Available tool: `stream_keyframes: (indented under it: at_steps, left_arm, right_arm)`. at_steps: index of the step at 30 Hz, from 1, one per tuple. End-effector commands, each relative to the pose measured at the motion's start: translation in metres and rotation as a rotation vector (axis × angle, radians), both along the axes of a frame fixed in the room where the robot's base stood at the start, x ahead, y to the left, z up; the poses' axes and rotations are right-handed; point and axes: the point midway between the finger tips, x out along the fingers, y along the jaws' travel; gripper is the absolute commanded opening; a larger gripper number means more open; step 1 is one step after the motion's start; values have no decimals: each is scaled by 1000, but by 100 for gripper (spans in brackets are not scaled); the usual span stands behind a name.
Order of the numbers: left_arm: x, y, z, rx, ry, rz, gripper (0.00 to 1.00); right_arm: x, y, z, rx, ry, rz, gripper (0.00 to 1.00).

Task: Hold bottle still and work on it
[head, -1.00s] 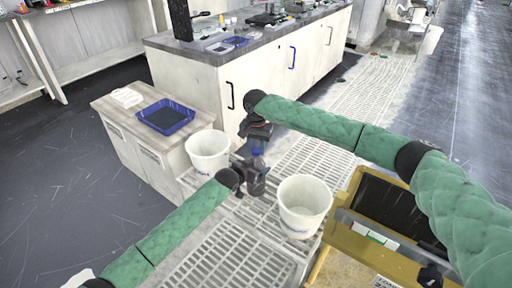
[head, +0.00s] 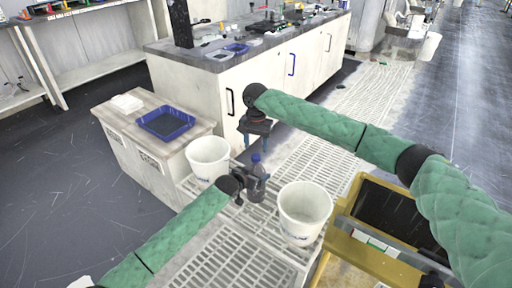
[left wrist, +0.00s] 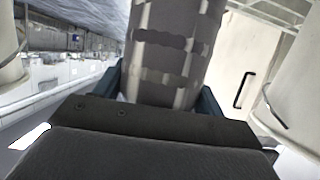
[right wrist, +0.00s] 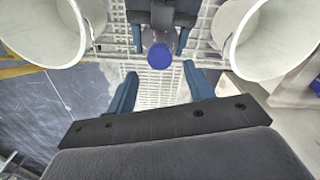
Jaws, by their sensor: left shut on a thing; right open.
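A bottle with a blue cap (head: 256,158) stands between two white buckets in the head view. My left gripper (head: 250,185) is shut on its body from the side. In the left wrist view the bottle body (left wrist: 172,50) fills the space between the jaws, and its top is out of frame. My right gripper (head: 257,138) is above the bottle, pointing down, open and empty. In the right wrist view its two blue fingers (right wrist: 160,90) are apart, and the blue cap (right wrist: 160,56) shows beyond them, not between them.
One white bucket (head: 208,158) stands left of the bottle, another (head: 304,212) right of it. A slatted grating (head: 225,255) lies below. A wooden cabinet with a blue tray (head: 165,120) is at left. A yellow-framed unit (head: 345,245) is at right. A long counter (head: 245,62) stands behind.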

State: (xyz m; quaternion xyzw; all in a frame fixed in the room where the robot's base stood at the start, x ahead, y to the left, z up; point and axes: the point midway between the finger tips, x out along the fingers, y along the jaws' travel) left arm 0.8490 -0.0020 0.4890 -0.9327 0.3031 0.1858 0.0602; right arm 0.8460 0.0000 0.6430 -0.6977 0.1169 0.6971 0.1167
Motion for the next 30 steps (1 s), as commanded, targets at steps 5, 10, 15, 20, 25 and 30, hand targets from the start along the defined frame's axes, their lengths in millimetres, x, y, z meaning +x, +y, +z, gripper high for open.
stream_keyframes:
  at_steps: [5,10,15,20,25,30]
  left_arm:
    - [0,0,0,0,0,0,6]
    - [0,0,0,0,0,0,6]
    - [0,0,0,0,0,0,6]
    - [0,0,0,0,0,0,6]
    - [0,0,0,0,0,0,6]
    - [0,0,0,0,0,0,6]
  right_arm:
    - [9,-3,18,-4,-24,-2,52]
    - [28,-15,29,-67,-120,-7,52]
    - [58,-24,40,-112,-283,-10,52]
    - [98,-24,59,-120,-507,8,52]
    - [138,-16,92,-101,-775,54,52]
    - [169,0,132,-64,-1040,139,52]
